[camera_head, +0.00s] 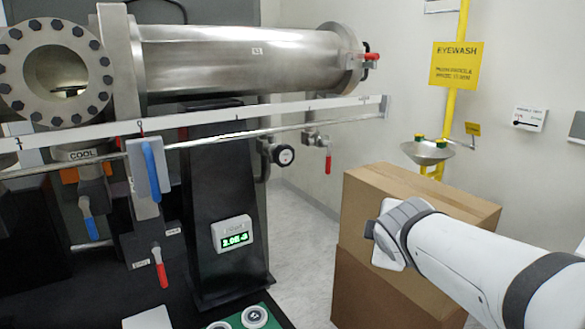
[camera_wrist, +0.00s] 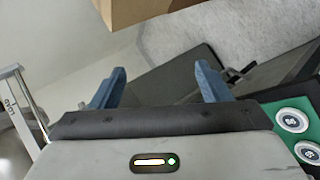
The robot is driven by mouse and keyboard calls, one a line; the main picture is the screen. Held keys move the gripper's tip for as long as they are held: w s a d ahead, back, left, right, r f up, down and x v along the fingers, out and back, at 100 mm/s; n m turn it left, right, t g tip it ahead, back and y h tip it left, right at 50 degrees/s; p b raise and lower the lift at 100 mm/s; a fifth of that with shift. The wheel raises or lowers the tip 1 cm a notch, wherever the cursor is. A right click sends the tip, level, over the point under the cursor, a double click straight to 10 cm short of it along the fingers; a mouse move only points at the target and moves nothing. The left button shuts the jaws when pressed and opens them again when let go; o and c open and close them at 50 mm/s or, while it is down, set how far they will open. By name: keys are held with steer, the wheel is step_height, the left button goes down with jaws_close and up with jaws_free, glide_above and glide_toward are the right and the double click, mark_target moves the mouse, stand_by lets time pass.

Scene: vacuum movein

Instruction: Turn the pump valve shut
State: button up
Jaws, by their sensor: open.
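Several valve handles show in the head view, and I cannot tell which is the pump valve. A red handle (camera_head: 159,267) hangs low at the left beside a small unreadable label. A blue handle (camera_head: 152,170) hangs above it, and another blue handle (camera_head: 88,222) sits below the COOL label. A red handle (camera_head: 328,164) hangs near the wall, and one more red handle (camera_head: 371,57) is at the steel chamber's end. My gripper (camera_wrist: 160,78) is open and empty, its two blue fingers apart. In the head view my arm is at the right, away from the valves; the fingers are hidden.
Stacked cardboard boxes (camera_head: 410,190) stand right of centre, beside my arm. A long white rail (camera_head: 210,117) crosses before the steel chamber (camera_head: 235,58). A black column (camera_head: 226,185) carries a lit readout (camera_head: 232,234). A green panel (camera_head: 258,318) lies low. An eyewash basin (camera_head: 428,152) is behind.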

steer(key=w+a+r+n+t+y+b, duration=0.1)
steer(key=w+a+r+n+t, duration=0.1)
steer(key=w+n, duration=0.25)
steer(key=n+t+y+b, duration=0.2)
steer(key=n+y+b, duration=0.6)
steer(key=n, duration=1.8)
glide_toward(286, 155)
steer(key=w+a+f+y+p, duration=0.1)
steer(key=w+y+p, duration=0.2)
steer(key=w, duration=0.1)
steer(key=x, duration=0.7)
steer(key=shift+f+p, duration=0.1)
steer(key=shift+p, duration=0.3)
steer(key=shift+s, duration=0.1)
